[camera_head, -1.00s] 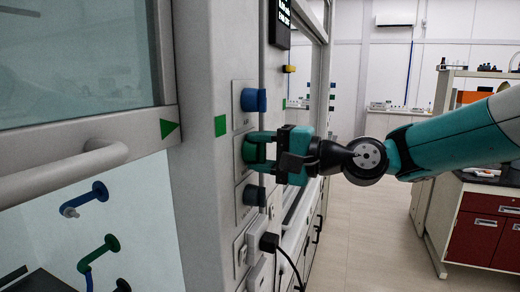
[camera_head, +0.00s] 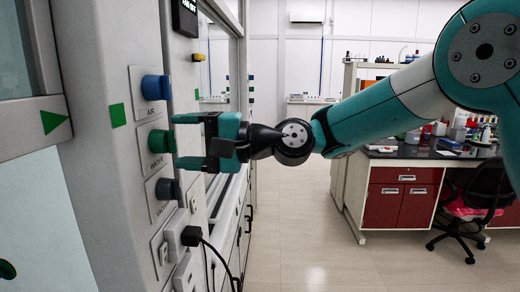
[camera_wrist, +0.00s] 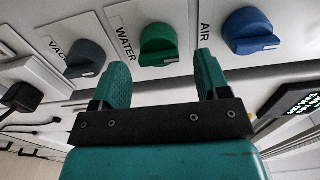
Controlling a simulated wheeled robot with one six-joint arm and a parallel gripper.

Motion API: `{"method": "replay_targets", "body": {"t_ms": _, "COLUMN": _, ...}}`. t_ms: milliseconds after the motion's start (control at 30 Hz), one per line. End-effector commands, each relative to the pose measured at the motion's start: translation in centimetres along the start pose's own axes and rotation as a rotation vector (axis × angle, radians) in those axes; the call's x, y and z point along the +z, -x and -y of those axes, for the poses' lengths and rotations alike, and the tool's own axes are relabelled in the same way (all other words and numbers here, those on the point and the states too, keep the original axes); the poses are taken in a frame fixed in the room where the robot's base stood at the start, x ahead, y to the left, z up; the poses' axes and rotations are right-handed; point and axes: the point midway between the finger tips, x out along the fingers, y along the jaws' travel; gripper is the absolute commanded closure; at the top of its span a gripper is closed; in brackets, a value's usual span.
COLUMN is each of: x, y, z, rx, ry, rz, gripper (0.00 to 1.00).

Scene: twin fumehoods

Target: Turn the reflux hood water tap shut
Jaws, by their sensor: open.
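The water tap is a green round knob (camera_head: 161,141) labelled WATER, the middle of three knobs on the hood's side post. In the wrist view the green knob (camera_wrist: 158,45) shows ahead between the fingertips, with a pale mark on its lower front edge. My gripper (camera_head: 176,141) is open and empty, its fingers above and below the knob's level and their tips about at its front face. In the wrist view my gripper (camera_wrist: 162,66) does not appear to touch the knob.
A blue AIR knob (camera_head: 156,87) sits above and a dark blue-grey vacuum knob (camera_head: 167,189) below. A black plug (camera_head: 191,236) with a cord is lower on the post. A red-fronted bench (camera_head: 402,196) and a chair (camera_head: 475,211) stand at right. The floor (camera_head: 295,225) between is clear.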

Motion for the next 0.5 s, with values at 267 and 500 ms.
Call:
{"method": "replay_targets", "body": {"t_ms": 267, "x": -0.2, "y": 7.5, "z": -0.6, "rx": -0.001, "ry": 0.000, "rz": -0.007, "gripper": 0.31}}
{"method": "replay_targets", "body": {"t_ms": 500, "x": -0.2, "y": 11.8, "z": -1.0, "rx": -0.005, "ry": 0.005, "rz": 0.000, "gripper": 0.31}}
